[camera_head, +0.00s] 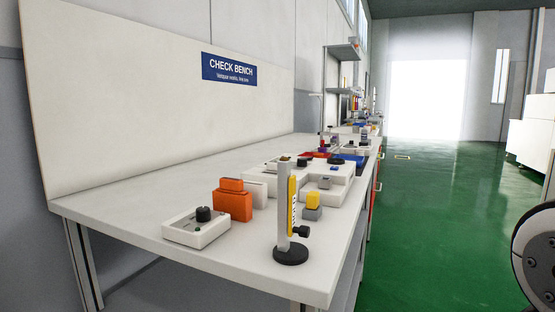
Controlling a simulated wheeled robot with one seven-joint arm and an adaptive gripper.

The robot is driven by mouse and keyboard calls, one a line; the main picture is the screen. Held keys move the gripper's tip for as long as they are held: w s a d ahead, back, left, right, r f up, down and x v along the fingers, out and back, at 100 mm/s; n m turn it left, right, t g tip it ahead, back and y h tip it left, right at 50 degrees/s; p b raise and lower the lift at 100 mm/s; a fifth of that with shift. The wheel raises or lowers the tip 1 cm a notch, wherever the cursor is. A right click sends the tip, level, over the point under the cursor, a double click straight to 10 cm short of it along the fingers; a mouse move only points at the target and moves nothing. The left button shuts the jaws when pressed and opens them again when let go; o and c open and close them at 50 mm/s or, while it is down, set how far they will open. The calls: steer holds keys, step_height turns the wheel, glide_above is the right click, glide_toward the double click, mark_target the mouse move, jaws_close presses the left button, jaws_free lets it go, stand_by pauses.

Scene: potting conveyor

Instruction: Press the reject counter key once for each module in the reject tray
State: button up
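A red tray (318,154) shows small and far off towards the back of the bench. I cannot tell whether it is the reject tray or how many modules lie in it. A grey block with a yellow top (313,201) stands near the bench's right edge. I cannot tell whether it is the reject counter key. My gripper is not in view; only a dark rounded part of my arm shows at the right edge.
A stand with a black round base (290,253) and a yellow strip stands near the bench's front. An orange block (233,203) and a white fixture (270,172) stand behind. A blue tray (347,160) lies farther back. Green floor (430,220) is clear to the right.

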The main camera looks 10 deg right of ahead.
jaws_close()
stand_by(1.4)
